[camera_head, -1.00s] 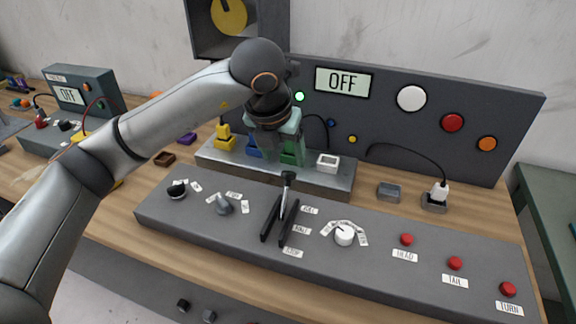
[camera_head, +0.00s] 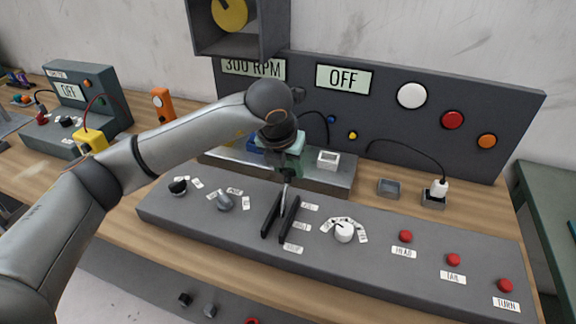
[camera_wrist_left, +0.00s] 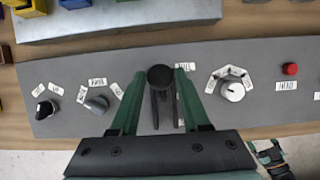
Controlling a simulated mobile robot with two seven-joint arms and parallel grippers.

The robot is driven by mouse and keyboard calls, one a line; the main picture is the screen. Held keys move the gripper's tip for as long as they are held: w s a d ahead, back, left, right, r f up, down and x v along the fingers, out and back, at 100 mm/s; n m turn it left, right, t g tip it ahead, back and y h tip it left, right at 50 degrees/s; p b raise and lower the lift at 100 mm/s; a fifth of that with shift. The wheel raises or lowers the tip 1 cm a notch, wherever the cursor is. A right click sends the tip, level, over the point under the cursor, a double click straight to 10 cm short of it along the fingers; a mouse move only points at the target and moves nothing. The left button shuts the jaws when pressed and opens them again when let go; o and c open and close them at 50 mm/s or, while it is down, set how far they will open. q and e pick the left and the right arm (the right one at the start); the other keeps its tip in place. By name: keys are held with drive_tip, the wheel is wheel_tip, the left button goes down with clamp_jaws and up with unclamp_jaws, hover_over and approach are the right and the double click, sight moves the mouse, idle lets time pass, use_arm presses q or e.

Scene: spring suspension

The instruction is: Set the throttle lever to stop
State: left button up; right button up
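The throttle lever (camera_head: 285,196) rises from between two black rails (camera_head: 271,218) on the grey front panel, its shaft at their far end, the end by the FULL label. HALF and STOP labels follow towards the front edge, with STOP (camera_head: 293,249) nearest it. My left gripper (camera_head: 286,168) is over the lever's top and hides its knob in the head view. In the left wrist view the round black knob (camera_wrist_left: 160,77) sits between the two green fingers of the left gripper (camera_wrist_left: 159,75), with a small gap on each side.
Beside the lever stand a white rotary knob (camera_head: 343,232) on the right and a grey knob (camera_head: 225,202) on the left. Several red buttons line the panel's right side.

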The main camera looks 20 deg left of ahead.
use_arm(q)
clamp_jaws()
idle(1.0)
